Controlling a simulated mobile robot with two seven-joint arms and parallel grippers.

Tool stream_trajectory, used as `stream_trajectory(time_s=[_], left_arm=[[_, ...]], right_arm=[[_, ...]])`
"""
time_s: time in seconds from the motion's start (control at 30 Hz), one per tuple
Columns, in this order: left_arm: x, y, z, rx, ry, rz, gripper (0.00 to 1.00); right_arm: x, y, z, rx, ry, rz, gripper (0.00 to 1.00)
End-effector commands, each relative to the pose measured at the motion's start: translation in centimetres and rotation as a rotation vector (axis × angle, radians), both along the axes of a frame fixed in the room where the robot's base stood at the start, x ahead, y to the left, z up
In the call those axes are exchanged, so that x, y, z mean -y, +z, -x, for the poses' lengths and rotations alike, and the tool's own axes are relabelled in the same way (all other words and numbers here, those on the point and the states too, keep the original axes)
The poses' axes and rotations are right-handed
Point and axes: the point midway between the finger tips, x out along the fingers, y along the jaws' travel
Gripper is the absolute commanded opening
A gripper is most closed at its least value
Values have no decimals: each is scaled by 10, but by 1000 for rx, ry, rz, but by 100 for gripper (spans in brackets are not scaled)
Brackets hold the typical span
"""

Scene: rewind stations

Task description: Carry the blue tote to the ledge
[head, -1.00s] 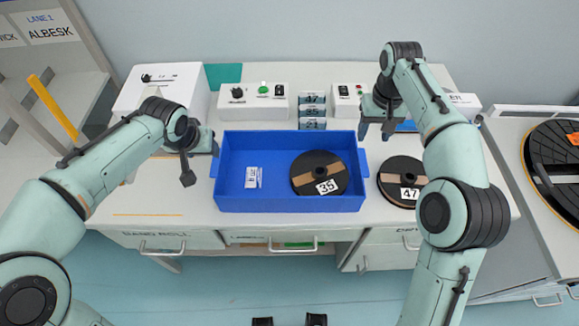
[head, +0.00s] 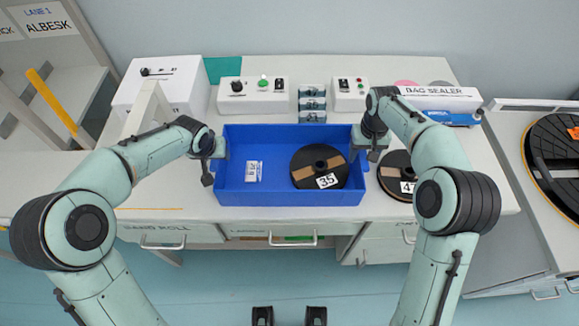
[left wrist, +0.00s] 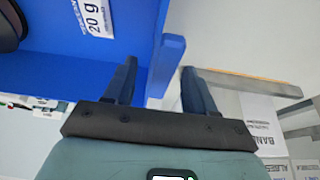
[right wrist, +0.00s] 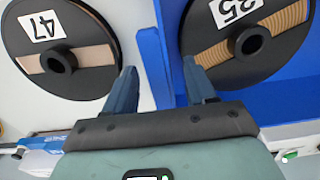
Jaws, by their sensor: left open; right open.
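The blue tote (head: 290,198) sits level on the workbench. It holds a black reel marked 35 (head: 305,155) at its right and a small white packet (head: 254,171) at its left. My left gripper (head: 207,172) is open at the tote's left end; in the left wrist view the end tab (left wrist: 168,62) lies between its fingers. My right gripper (head: 373,150) is open at the right end; in the right wrist view the tote's tab (right wrist: 152,62) lies between its fingers. No grip shows on either side. The ledge cannot be told for certain.
A black reel marked 47 (head: 396,170) lies close to the tote's right, partly under my right arm. Control boxes (head: 252,97) and a stack of small labelled boxes (head: 312,102) stand behind. The bag sealer (head: 440,100) is back right, a round black turntable (head: 562,150) far right.

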Motion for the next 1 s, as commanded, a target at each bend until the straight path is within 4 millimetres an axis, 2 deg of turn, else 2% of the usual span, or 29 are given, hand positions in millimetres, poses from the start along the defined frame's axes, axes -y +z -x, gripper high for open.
stream_trajectory(time_s=[0.13,0.43,0.6,1.0], left_arm=[[0,-7,-3,1,1,0,55],[0,-8,-4,1,1,0,55],[0,-8,-3,1,1,0,0],[0,-4,-5,6,1,1,0]], right_arm=[[0,-8,0,0,-1,0,55],[0,-9,0,0,-1,0,55],[0,-9,0,0,0,0,0],[0,-5,-1,5,0,0,0]])
